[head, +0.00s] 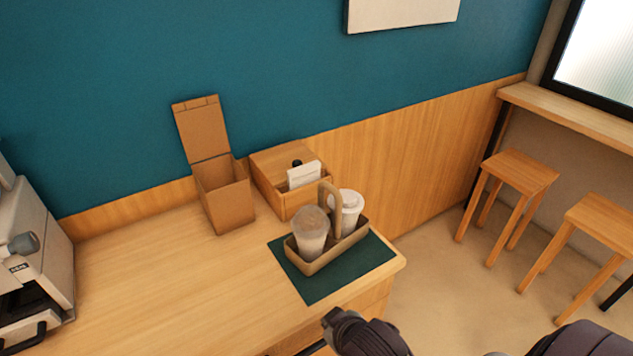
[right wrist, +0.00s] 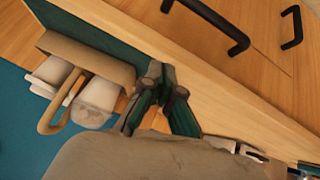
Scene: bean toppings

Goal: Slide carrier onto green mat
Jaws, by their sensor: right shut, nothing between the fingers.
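The tan carrier (head: 326,257) stands upright on the dark green mat (head: 312,289), near the counter's right corner. It holds a clear-domed cup (head: 311,235) and a white-lidded cup (head: 346,212), with its looped handle between them. In the right wrist view the carrier (right wrist: 88,62) is at the left, with a strip of the mat (right wrist: 118,42) beside it. My right gripper (head: 332,319) is shut and empty, in front of the counter's front edge and apart from the carrier. Its fingers also show in the right wrist view (right wrist: 158,78). My left gripper is out of view.
An open cardboard box (head: 227,205) and a wooden box (head: 290,184) with a white card stand behind the carrier. A machine (head: 38,245) is at the far left. The counter's middle (head: 180,275) is clear. Stools (head: 520,172) stand at the right.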

